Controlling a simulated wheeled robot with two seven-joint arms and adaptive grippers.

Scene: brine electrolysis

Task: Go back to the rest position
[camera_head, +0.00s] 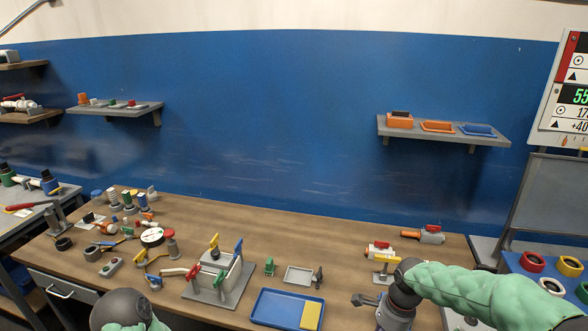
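My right arm, in a green sleeve, comes in from the right over the front of the bench. Its dark gripper (368,300) is beside the blue tray, partly cut off by the lower edge; its finger opening is not clear. My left arm shows only as a dark rounded joint and green sleeve at the bottom left; its gripper is out of view. A grey cell-like apparatus (216,278) with red, yellow and blue handles stands on a plate at the bench's front middle. A blue tray (272,307) with a yellow piece (310,316) lies to its right.
The wooden bench (320,240) has free room along the back middle. Several small parts and bottles crowd its left. A small pale tray (298,275) and red-and-white valve-like part (379,250) lie nearer my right arm. A blue rack of coloured rings (532,263) stands right.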

